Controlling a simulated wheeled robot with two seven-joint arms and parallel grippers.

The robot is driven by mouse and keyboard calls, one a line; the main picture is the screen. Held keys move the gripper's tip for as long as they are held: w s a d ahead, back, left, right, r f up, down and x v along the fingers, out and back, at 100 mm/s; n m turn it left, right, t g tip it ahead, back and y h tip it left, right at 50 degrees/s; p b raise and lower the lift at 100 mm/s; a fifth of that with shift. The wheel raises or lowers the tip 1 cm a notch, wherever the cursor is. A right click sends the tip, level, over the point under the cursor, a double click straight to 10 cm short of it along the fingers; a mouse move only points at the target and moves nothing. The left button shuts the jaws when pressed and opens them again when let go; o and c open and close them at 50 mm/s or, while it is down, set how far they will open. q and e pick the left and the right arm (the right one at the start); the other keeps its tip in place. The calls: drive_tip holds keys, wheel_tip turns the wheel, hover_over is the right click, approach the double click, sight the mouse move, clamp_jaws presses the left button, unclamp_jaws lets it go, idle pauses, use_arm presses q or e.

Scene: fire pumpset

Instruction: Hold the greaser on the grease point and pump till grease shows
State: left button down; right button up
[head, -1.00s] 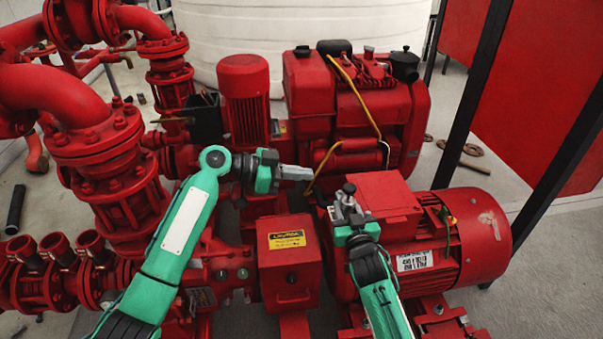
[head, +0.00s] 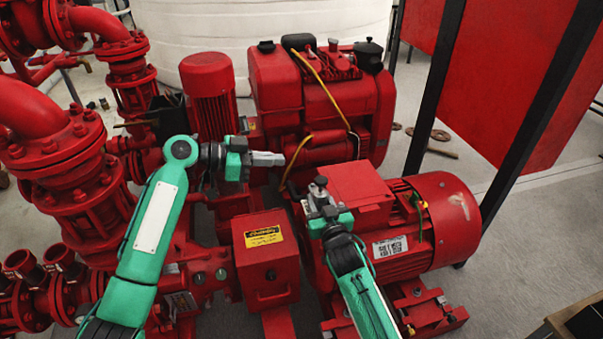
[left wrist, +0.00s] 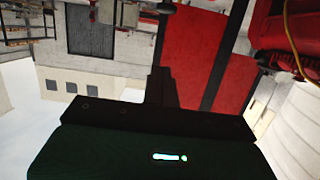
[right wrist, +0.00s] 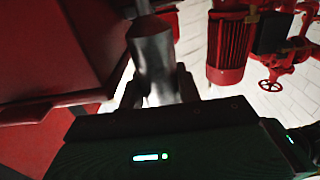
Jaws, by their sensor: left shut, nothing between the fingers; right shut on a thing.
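My right gripper (head: 320,208) is shut on a small grey metal cylinder, which looks like the greaser (head: 318,187). In the head view it stands up from the fingers beside the red box on the motor (head: 440,220). In the right wrist view the greaser (right wrist: 153,55) is a blurred metal cylinder between the fingers; its far end runs out of the picture. My left gripper (head: 268,158) is shut and empty, pointing right, in front of the engine. I cannot make out the grease point or any grease.
The red engine (head: 325,100) with a yellow cable stands behind the grippers. A red box with a yellow label (head: 265,258) is below them. Red pipes and valves (head: 70,160) fill the left. A black post (head: 437,85) stands at right. A table corner (head: 575,325) shows at lower right.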

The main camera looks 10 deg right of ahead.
drive_tip(key=shift+f, duration=0.1)
use_arm(q)
drive_tip(key=d+f, duration=0.6)
drive_tip(key=d, duration=0.3)
drive_tip(key=shift+w+d+f, duration=0.15)
drive_tip(key=shift+d+f, duration=0.05)
drive_tip(key=shift+f, duration=0.05)
drive_tip(key=shift+f, duration=1.55)
drive_tip(key=a+r, duration=0.6)
drive_tip(key=a, duration=0.3)
drive_tip(key=shift+a+r, duration=0.35)
drive_tip(key=shift+r, duration=0.05)
